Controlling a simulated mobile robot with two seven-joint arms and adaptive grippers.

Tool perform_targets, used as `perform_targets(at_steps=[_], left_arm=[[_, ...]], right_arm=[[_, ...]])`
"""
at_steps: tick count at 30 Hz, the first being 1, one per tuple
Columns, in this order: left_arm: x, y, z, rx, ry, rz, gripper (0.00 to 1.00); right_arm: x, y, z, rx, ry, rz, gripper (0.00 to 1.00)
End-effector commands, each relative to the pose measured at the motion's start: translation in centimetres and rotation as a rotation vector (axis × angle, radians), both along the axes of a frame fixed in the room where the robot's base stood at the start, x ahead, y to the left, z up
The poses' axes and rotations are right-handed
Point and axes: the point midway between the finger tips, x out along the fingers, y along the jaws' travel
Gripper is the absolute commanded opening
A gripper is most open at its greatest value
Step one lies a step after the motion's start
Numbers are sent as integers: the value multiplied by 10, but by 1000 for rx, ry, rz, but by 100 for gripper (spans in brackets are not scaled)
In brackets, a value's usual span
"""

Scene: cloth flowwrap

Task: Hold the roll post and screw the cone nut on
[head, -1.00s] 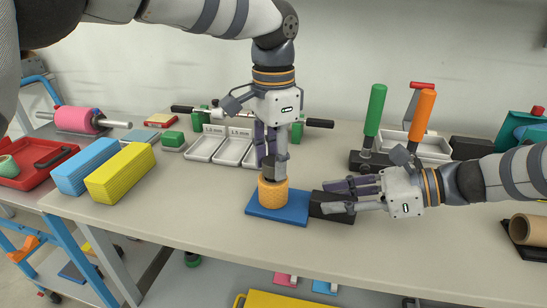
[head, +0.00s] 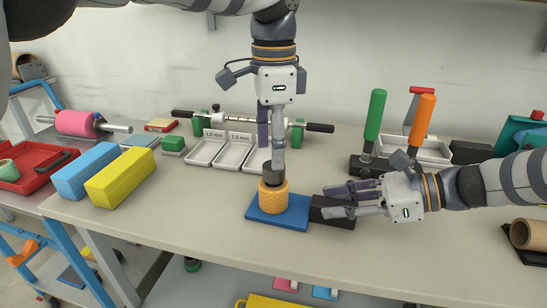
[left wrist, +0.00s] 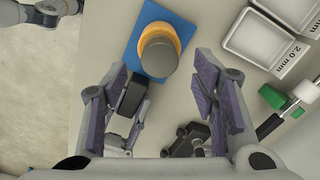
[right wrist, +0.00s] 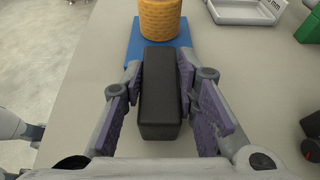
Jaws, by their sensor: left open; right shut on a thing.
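The blue base (head: 292,217) lies flat on the table with an orange textured roll (head: 273,200) upright on it. A dark round nut (head: 271,177) sits at the roll's top; it also shows in the left wrist view (left wrist: 159,56). I cannot tell how far it is threaded. The post is hidden inside the roll. My left gripper (head: 271,156) points down just above the nut, open, with its fingers apart. My right gripper (head: 354,200) is shut on the black block (right wrist: 160,95) at the base's right end.
Yellow (head: 121,175) and blue (head: 86,170) blocks lie at the left. White trays (head: 236,152) and a roller with black handles (head: 320,128) stand behind. Upright green (head: 375,115) and orange (head: 422,118) handles rise behind my right gripper. The table front is clear.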

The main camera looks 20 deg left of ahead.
Motion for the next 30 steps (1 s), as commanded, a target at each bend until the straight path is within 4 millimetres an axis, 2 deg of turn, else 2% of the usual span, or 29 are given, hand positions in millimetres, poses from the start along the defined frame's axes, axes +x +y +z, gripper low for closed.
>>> perform_targets(at_steps=[8, 9, 11, 14, 18, 21, 24, 30], left_arm=[[0, 0, 4, -1, 2, 0, 53], [0, 0, 4, -1, 2, 1, 50], [0, 0, 5, 0, 1, 22, 50], [0, -1, 13, -3, 1, 178, 50], [0, -1, 27, -2, 1, 503, 50], [0, -1, 35, -1, 2, 673, 50], [0, 0, 38, 0, 2, 754, 50], [0, 0, 38, 0, 1, 768, 50]], right_arm=[[0, 0, 0, 1, 0, 0, 0], [0, 0, 0, 1, 0, 0, 0], [0, 0, 0, 1, 0, 0, 0], [0, 0, 0, 1, 0, 0, 0], [0, 0, 0, 1, 0, 0, 0], [0, 0, 0, 1, 0, 0, 0], [0, 0, 0, 1, 0, 0, 0], [0, 0, 0, 1, 0, 1, 0]])
